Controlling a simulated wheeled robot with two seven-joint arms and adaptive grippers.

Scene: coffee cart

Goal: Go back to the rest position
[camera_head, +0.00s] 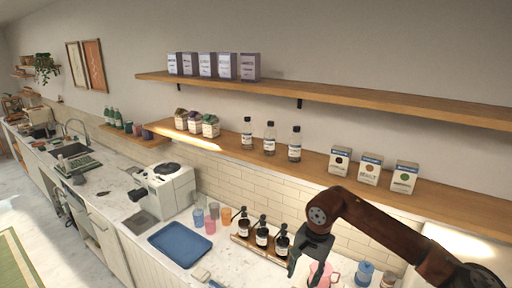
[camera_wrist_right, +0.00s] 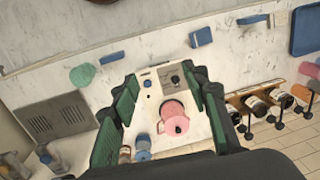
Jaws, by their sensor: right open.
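My right gripper (camera_head: 298,262) hangs from the bent brown arm at the lower right of the head view, over the counter. In the right wrist view its two green-padded fingers (camera_wrist_right: 158,82) stand wide apart with nothing held between them. A pink pitcher (camera_wrist_right: 173,113) shows beyond and between the fingers, apart from them. The pitcher also shows in the head view (camera_head: 331,276), partly hidden by the gripper. My left gripper is not in the head view.
Pump bottles (camera_head: 262,237) stand in a wooden holder left of the gripper. A blue tray (camera_head: 180,244) and several coloured cups (camera_head: 210,226) lie further left. Wooden shelves (camera_head: 330,92) with boxes and bottles run along the wall. A blue jar (camera_head: 364,274) stands right of the pitcher.

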